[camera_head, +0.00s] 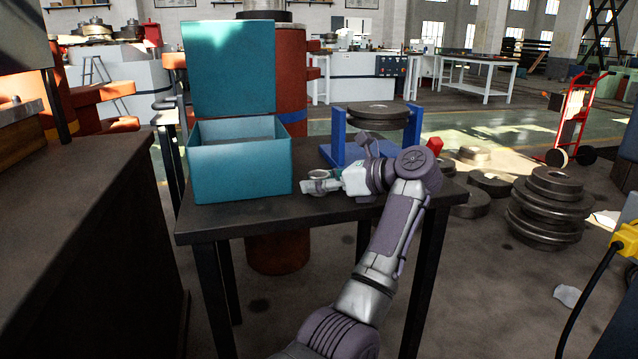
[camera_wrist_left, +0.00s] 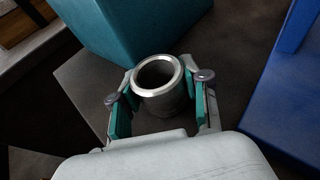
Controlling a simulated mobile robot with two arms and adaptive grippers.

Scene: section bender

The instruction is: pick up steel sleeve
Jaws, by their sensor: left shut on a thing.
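The steel sleeve (camera_wrist_left: 160,88) is a short, shiny open ring, seen in the left wrist view between the green-padded fingers. In the head view the sleeve (camera_head: 319,174) shows small above the dark table, right of the teal box. My left gripper (camera_head: 318,184) is shut on the sleeve; in the left wrist view the fingers (camera_wrist_left: 161,104) stand on either side of it. The sleeve looks upright, with its open top facing the wrist camera. I cannot tell whether its bottom touches the table. My right gripper is not in view.
The open teal box (camera_head: 240,172) with a raised lid stands left of the gripper on the dark table (camera_head: 270,218). A blue stand (camera_head: 338,136) holding a dark disc (camera_head: 378,112) is behind my arm. Stacked discs (camera_head: 548,208) lie on the floor at right.

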